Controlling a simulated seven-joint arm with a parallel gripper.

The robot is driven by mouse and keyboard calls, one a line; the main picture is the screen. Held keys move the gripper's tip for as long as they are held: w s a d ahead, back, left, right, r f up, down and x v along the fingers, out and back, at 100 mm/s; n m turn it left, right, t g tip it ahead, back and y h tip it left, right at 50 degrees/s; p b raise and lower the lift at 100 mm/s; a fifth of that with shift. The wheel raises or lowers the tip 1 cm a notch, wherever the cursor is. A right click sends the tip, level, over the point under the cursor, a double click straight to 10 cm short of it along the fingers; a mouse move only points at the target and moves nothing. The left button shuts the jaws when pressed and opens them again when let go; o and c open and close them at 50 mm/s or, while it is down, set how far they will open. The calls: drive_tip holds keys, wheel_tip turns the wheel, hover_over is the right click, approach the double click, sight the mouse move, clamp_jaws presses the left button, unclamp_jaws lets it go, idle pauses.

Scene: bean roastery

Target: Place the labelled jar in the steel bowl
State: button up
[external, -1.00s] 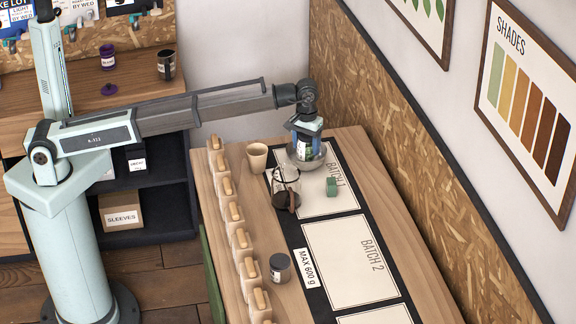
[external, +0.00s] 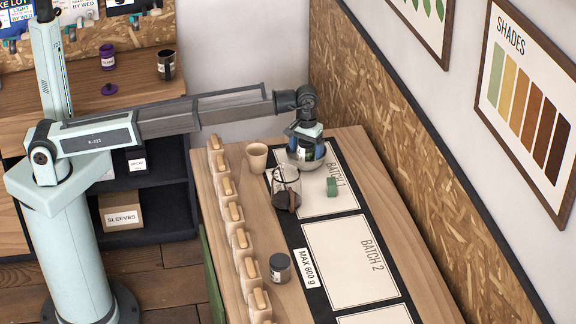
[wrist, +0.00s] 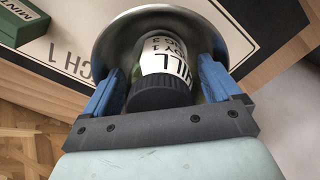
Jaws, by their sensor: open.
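The labelled jar (wrist: 165,60), with a dark lid and a white label, sits inside the steel bowl (wrist: 108,45) in the wrist view. It looks tilted there, and its lower end is hidden. My gripper (wrist: 163,72) is open, with one blue finger on each side of the jar. Small gaps seem to separate the fingers from the jar. In the external view my gripper (external: 305,131) is over the bowl (external: 297,162) at the table's far end, and the jar (external: 306,152) shows in part below it.
A glass beaker (external: 286,190) with dark contents stands just in front of the bowl. A green box (external: 332,187) lies to its right, and a tan cup (external: 257,157) to its left. Another dark-lidded jar (external: 280,268) stands nearer.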

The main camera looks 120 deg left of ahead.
wheel_tip(320, 180, up, 12)
drive_tip(key=shift+r, duration=0.15)
idle(0.6)
drive_tip(key=shift+o, duration=0.3)
